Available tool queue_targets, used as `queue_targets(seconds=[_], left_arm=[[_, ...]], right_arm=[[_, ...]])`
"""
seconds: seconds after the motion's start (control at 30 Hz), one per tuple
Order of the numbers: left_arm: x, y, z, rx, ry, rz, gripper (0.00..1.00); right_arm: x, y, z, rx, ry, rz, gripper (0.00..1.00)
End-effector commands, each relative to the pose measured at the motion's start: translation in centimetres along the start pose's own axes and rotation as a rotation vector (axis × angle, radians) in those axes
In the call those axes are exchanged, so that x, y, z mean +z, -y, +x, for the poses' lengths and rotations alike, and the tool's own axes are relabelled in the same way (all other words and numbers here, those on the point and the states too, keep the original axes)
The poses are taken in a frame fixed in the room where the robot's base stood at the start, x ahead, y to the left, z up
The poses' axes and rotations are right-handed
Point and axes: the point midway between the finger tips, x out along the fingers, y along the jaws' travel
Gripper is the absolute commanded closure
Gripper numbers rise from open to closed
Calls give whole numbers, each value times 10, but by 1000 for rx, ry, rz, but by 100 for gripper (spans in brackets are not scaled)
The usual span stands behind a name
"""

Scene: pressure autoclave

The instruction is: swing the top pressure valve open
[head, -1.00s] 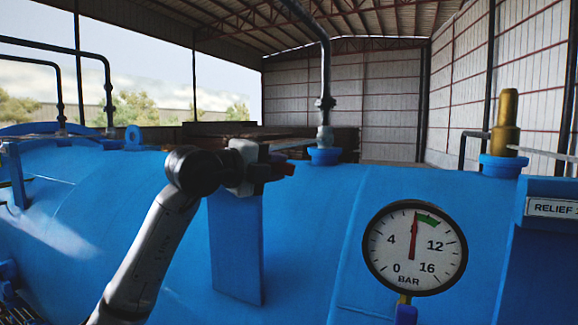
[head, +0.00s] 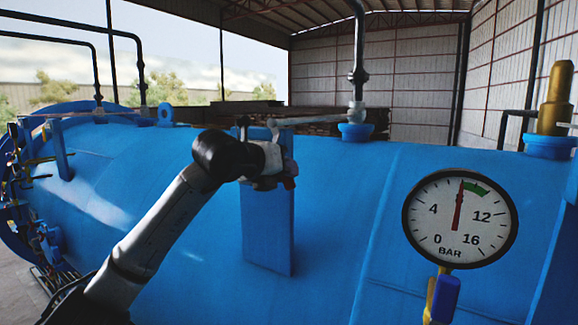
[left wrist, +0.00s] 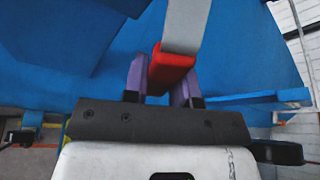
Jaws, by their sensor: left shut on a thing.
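In the left wrist view, the grey valve lever (left wrist: 186,25) with a red grip (left wrist: 170,68) runs up from between my fingers. My left gripper (left wrist: 163,88) is shut around the red grip, one purple finger on each side. In the head view, my left gripper (head: 278,172) is in front of the upper part of a blue upright plate (head: 267,230) on the vessel, with a bit of red at its tips. My right gripper is in neither view.
The large blue vessel (head: 345,190) fills the foreground. A round pressure gauge (head: 460,220) stands at right, its needle slightly left of the green band. A dark pipe (head: 358,75) rises behind the plate. A brass relief fitting (head: 555,98) is at far right.

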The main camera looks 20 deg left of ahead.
Motion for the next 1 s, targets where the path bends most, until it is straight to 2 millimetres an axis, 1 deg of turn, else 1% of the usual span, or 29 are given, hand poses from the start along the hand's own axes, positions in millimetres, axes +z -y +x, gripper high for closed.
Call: queue_targets(seconds=[0.03, 0.2, 0.5, 0.73, 1.0], left_arm=[[0, -6, 0, 19, 1, 40, 100], [2, -21, -1, 74, 0, 172, 100], [7, -40, -3, 145, 1, 345, 100], [10, -47, -4, 173, 1, 417, 100], [12, -50, -5, 185, 1, 446, 100]], right_arm=[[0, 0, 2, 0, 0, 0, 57], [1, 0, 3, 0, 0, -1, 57], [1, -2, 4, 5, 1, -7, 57], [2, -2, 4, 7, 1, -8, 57], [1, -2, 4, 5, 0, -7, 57]])
